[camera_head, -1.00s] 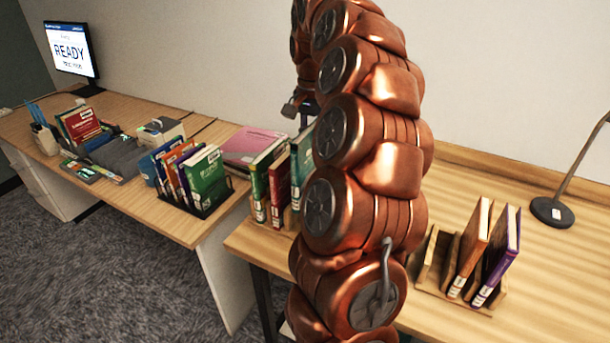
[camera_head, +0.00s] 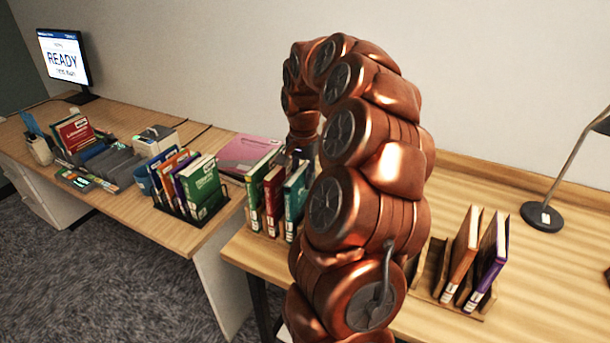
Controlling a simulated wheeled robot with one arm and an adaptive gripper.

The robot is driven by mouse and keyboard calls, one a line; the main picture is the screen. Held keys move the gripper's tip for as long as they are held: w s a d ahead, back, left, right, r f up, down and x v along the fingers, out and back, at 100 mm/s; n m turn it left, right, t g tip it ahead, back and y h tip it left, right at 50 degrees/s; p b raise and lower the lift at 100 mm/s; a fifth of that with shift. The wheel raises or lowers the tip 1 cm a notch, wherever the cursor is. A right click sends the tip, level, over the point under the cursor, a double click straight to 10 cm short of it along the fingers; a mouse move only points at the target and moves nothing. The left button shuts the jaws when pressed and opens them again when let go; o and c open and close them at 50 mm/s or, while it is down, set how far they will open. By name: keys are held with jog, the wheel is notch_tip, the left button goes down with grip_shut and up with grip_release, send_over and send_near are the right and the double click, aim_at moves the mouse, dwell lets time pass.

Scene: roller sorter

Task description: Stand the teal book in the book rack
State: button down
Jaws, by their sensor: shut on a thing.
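The teal book (camera_head: 296,198) stands nearly upright beside a red book (camera_head: 273,200) and a green book (camera_head: 258,205), at the left end of the near desk. These books sit at a low wooden rack, largely hidden by them and my arm. My gripper (camera_head: 301,158) points down at the top of the teal book and is shut on it. My arm hides the gripper's right side and part of the book's right edge. I cannot tell whether the book's foot rests fully on the rack.
A second wooden rack (camera_head: 427,272) on the right holds an orange book (camera_head: 461,255) and a purple book (camera_head: 489,262). A desk lamp (camera_head: 547,215) stands behind. On the left desk are a black rack of books (camera_head: 187,212), a pink folder (camera_head: 245,153) and a monitor (camera_head: 65,58).

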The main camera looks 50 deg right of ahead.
jog(key=shift+f, duration=0.2)
jog(key=c, duration=1.1)
grip_release()
jog(key=shift+r, duration=0.1)
jog(key=shift+r+b, duration=1.7)
jog(key=shift+r, duration=4.35)
jog(key=shift+a, duration=0.1)
